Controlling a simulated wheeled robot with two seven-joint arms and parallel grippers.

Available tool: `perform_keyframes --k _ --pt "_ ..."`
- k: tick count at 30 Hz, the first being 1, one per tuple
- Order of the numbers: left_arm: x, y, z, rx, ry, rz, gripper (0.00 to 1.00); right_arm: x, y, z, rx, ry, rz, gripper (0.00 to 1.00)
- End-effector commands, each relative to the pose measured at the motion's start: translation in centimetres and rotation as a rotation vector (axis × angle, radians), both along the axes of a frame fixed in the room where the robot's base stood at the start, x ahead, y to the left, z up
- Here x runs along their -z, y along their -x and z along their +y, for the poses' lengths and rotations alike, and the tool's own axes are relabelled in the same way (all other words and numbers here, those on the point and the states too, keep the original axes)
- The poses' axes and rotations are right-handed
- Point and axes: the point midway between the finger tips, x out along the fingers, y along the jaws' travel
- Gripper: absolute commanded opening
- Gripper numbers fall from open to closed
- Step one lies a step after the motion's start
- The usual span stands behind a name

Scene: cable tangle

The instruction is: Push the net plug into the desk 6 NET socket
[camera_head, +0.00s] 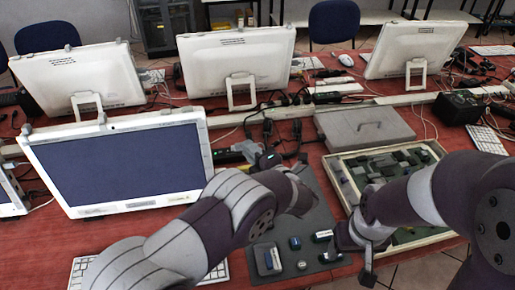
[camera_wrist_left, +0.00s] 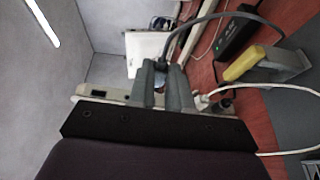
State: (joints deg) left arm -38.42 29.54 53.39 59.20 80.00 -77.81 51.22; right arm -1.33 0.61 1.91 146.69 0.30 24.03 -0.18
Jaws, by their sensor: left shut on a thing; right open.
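In the left wrist view, the two grey fingers of my left gripper (camera_wrist_left: 163,72) are closed on a small dark plug (camera_wrist_left: 162,65). A dark cable (camera_wrist_left: 192,28) arches up from it to the right. The plug's front is mostly hidden by the fingers. Behind them runs a pale strip (camera_wrist_left: 112,96) with a dark rectangular opening (camera_wrist_left: 98,93) left of the fingers; I cannot tell whether it is the desk 6 NET socket. In the head view my left wrist hides most of the gripper. My right gripper (camera_head: 357,258) is open over the front desk edge by the grey mat.
A yellow-ended piece (camera_wrist_left: 246,62), a black box (camera_wrist_left: 236,36) and a white cable (camera_wrist_left: 285,88) lie right of my left gripper. The grey mat (camera_head: 318,185) carries several small items. A monitor (camera_head: 120,163), an open case (camera_head: 432,146) and tangled cables crowd the desk.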

Motion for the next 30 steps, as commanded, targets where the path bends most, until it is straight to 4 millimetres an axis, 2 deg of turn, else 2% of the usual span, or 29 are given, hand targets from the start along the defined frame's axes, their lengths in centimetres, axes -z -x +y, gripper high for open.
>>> perform_keyframes --k 19,30 --pt "-0.3 1.0 4.4 0.001 0.0 0.003 0.0 -3.0 0.0 0.0 0.0 0.0 0.0 0.68" --pt "0.0 1.1 4.2 0.002 0.0 0.001 0.0 -2.3 0.0 0.0 0.0 0.0 0.0 0.68"
